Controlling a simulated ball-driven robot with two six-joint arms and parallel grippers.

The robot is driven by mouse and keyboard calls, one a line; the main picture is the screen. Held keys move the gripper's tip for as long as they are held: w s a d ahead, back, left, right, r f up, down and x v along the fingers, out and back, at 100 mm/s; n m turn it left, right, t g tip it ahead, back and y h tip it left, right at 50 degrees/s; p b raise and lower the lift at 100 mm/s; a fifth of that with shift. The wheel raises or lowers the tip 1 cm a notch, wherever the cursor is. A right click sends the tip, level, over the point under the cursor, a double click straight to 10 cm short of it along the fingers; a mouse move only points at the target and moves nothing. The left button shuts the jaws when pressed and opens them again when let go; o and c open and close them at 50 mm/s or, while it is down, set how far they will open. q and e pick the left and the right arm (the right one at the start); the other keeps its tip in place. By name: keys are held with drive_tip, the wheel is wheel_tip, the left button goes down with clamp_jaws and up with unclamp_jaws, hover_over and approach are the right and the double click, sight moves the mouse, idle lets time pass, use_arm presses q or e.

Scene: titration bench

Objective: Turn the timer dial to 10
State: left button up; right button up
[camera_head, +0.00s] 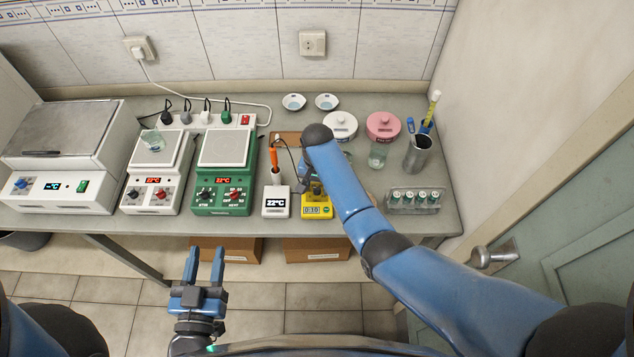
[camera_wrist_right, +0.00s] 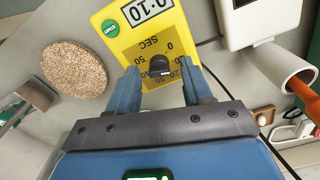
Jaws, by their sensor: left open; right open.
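The yellow timer (camera_head: 318,211) stands near the front edge of the bench, and its display reads 0:10. It also shows in the right wrist view (camera_wrist_right: 117,24), with a green START button. Its black dial (camera_wrist_right: 160,65) sits between the fingers of my right gripper (camera_wrist_right: 160,82), which is open with a finger on either side. Whether the fingers touch the dial cannot be told. In the head view my right gripper (camera_head: 314,196) is over the timer and hides its dial. My left gripper (camera_head: 205,268) is open and empty in front of the bench.
A white thermometer unit (camera_head: 276,202) with an orange probe stands just left of the timer. A round cork mat (camera_wrist_right: 74,77) lies beside it. Hotplates (camera_head: 223,172) stand further left; a vial rack (camera_head: 414,200) and metal beaker (camera_head: 418,154) are at right.

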drive_tip(key=shift+r, duration=0.1)
wheel_tip(320, 180, up, 11)
drive_tip(key=b, duration=0.1)
drive_tip(key=shift+f+b, duration=0.2)
drive_tip(key=shift+b, duration=0.15)
idle(0.5)
